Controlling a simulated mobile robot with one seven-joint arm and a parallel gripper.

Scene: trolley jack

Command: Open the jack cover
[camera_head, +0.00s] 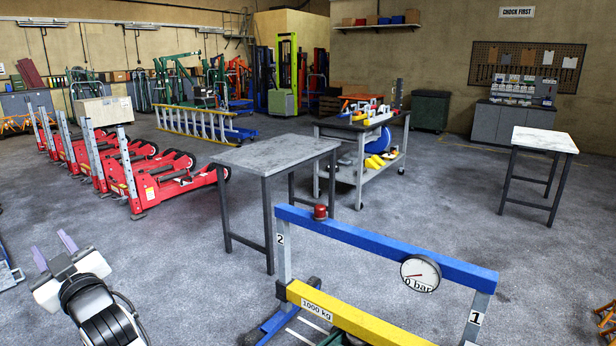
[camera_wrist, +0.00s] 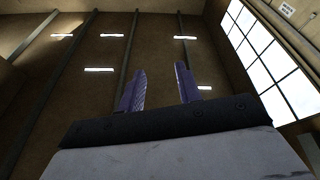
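A press-like frame with a blue top beam (camera_head: 385,245) stands at the front right in the head view. It carries a round gauge (camera_head: 420,273) reading 0 bar, and a red cap (camera_head: 320,211) sits at the beam's left part. A yellow beam (camera_head: 350,317) with a weight label in kg lies below it, cut off by the picture edge. I cannot tell which part is the jack cover. My gripper (camera_head: 54,250) is at the lower left, far from the frame. Its purple fingers are apart and empty, also in the wrist view (camera_wrist: 160,88), pointing toward the ceiling.
A grey-topped table (camera_head: 275,153) stands behind the frame. A loaded trolley (camera_head: 375,182) and a white-topped table (camera_head: 545,140) stand further right. Red jacks (camera_head: 165,185) line the left, near a ladder (camera_head: 205,124). Floor between my gripper and the frame is clear.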

